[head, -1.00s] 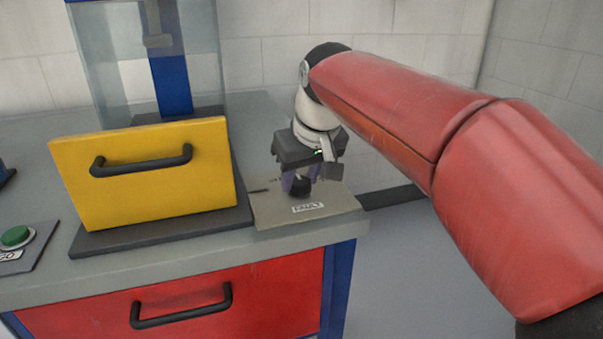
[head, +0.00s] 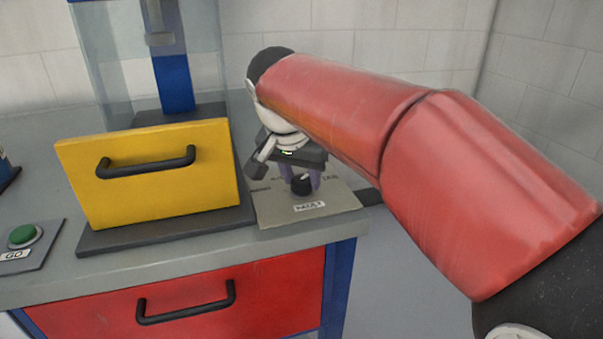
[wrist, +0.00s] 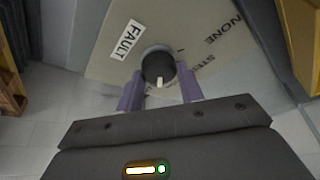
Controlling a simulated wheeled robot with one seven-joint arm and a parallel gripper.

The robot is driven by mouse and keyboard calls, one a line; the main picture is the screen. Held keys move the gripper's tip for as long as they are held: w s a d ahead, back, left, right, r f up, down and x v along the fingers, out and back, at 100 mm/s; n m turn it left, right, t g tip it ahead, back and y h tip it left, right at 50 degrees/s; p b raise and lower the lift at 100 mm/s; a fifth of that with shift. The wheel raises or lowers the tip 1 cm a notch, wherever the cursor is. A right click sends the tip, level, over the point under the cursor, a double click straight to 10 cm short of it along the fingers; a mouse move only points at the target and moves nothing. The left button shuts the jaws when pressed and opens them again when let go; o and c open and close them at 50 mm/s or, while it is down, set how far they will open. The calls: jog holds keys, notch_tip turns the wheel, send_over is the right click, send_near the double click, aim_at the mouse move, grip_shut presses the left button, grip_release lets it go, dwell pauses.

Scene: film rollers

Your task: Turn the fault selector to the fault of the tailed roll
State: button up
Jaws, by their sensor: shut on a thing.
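The fault selector is a small black knob (head: 301,184) on a beige panel (head: 270,212) labelled FAULT at the bench's right corner. In the wrist view the knob (wrist: 158,68) has a white pointer mark facing my gripper. The words NONE and part of another word starting "STE" show on the panel there. My gripper (head: 302,180) reaches down from above, and its purple fingers stand on both sides of the knob, shut on it. In the wrist view my gripper (wrist: 160,90) covers part of the panel's lettering. No tailed roll is visible.
A yellow door with a black handle (head: 146,163) fronts a clear-walled press left of the panel. A green GO button (head: 24,236) sits at far left. A red drawer (head: 185,297) is below the bench top. Open floor lies right of the bench.

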jog(key=shift+m, duration=0.6)
jog(key=shift+h, duration=0.3)
jog(key=o, duration=1)
jog(key=v, duration=0.7)
jog(key=shift+r, duration=0.4)
jog(key=shift+a, duration=0.1)
